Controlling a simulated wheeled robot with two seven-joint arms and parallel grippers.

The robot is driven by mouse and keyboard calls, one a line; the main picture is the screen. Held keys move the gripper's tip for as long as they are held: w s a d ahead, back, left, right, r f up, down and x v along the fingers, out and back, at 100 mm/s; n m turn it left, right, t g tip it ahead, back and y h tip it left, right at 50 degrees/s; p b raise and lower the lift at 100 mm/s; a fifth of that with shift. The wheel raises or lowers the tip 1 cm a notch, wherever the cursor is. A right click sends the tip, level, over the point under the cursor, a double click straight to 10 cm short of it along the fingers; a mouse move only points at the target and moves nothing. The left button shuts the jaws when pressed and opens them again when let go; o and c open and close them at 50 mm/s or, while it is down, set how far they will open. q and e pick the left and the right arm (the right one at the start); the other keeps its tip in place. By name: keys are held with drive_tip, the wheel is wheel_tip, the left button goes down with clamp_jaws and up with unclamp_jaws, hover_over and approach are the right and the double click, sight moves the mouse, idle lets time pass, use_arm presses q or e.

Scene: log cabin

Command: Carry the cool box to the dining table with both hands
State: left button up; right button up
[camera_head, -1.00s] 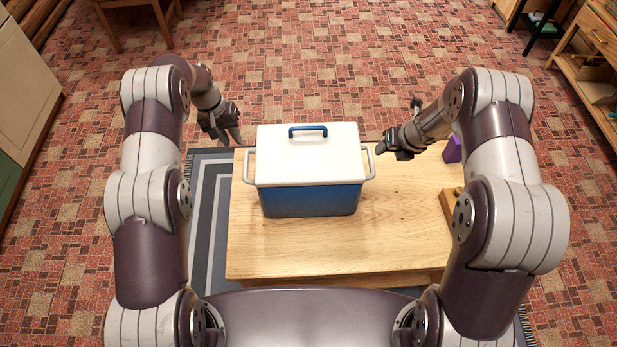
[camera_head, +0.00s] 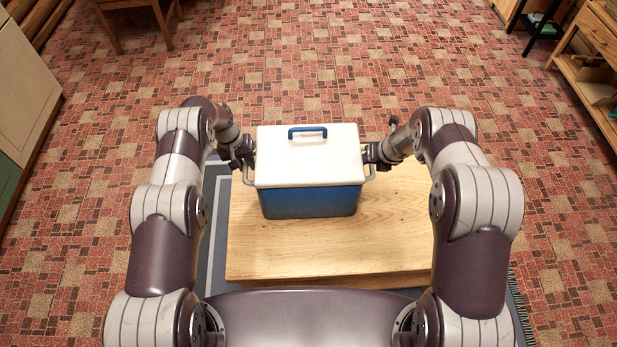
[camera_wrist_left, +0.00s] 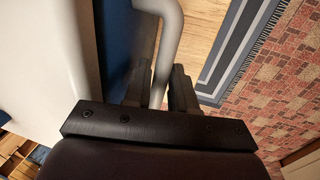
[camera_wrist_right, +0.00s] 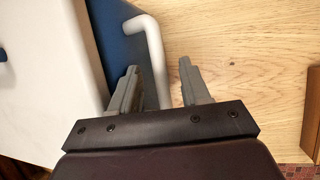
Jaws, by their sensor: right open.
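The cool box (camera_head: 308,200), blue with a white lid and a blue lid handle, stands upright on a low wooden table. It has a pale bar handle at each side. My left gripper (camera_head: 243,164) is at the left side handle. In the left wrist view that handle (camera_wrist_left: 168,40) runs between its fingers, close to both; whether they grip it is unclear. My right gripper (camera_head: 371,163) is at the right side handle. In the right wrist view its fingers are open on either side of that handle (camera_wrist_right: 154,55). No dining table is recognizable in view.
The low wooden table (camera_head: 330,250) has bare top in front and to the right of the box. It stands on a grey striped rug (camera_head: 215,230). A wooden chair (camera_head: 140,25) is at the back left, shelving (camera_head: 590,60) at the right. Tiled floor beyond is clear.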

use_arm(q)
drive_tip(key=c, duration=0.3)
use_arm(e)
drive_tip(key=c, duration=0.3)
use_arm(q)
clamp_jaws()
use_arm(e)
drive_tip(key=c, duration=0.5)
clamp_jaws()
use_arm(q)
drive_tip(key=shift+r, duration=0.1)
use_arm(e)
drive_tip(key=shift+r, duration=0.15)
